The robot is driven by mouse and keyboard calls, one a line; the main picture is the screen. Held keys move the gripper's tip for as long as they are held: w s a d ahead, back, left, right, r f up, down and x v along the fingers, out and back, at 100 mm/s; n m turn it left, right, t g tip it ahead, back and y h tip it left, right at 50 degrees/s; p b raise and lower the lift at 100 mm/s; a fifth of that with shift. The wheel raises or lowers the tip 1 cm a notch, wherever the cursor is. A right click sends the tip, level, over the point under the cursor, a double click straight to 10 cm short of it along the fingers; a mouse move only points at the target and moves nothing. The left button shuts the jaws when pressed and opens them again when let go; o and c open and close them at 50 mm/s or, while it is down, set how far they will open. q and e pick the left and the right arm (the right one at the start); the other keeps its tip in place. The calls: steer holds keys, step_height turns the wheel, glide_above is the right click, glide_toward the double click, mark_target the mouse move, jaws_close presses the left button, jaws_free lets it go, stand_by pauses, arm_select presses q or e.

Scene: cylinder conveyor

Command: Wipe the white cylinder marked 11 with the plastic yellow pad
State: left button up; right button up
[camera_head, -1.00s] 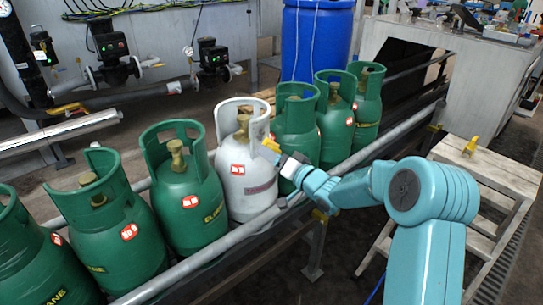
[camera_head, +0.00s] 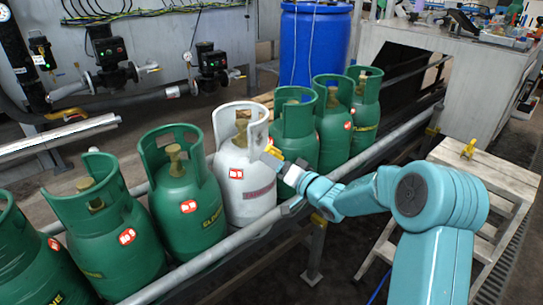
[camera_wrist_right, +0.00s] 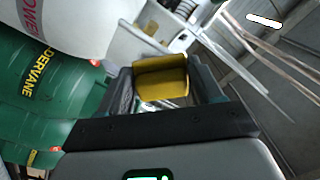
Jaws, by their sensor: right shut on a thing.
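The white cylinder (camera_head: 245,192) stands upright in the row, with a red label on its upper body whose number is too small to read. It also fills the upper left of the wrist view (camera_wrist_right: 85,22). My right gripper (camera_head: 280,163) is shut on the yellow pad (camera_head: 272,151), at the right side of the white cylinder's shoulder. In the wrist view the pad (camera_wrist_right: 160,79) sits between the two fingers. I cannot tell whether the pad touches the cylinder. My left gripper is not in view.
Green cylinders stand close on both sides, one left (camera_head: 188,213) and one right (camera_head: 296,133). A grey rail (camera_head: 225,247) runs along the front of the row. A blue barrel (camera_head: 315,48) stands behind. Wooden steps (camera_head: 490,172) stand at right.

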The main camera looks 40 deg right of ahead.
steer(key=w, duration=0.6)
steer(key=shift+a+p, duration=0.3)
steer(key=shift+w+a, duration=0.15)
steer(key=shift+w, duration=0.9)
stand_by(0.3)
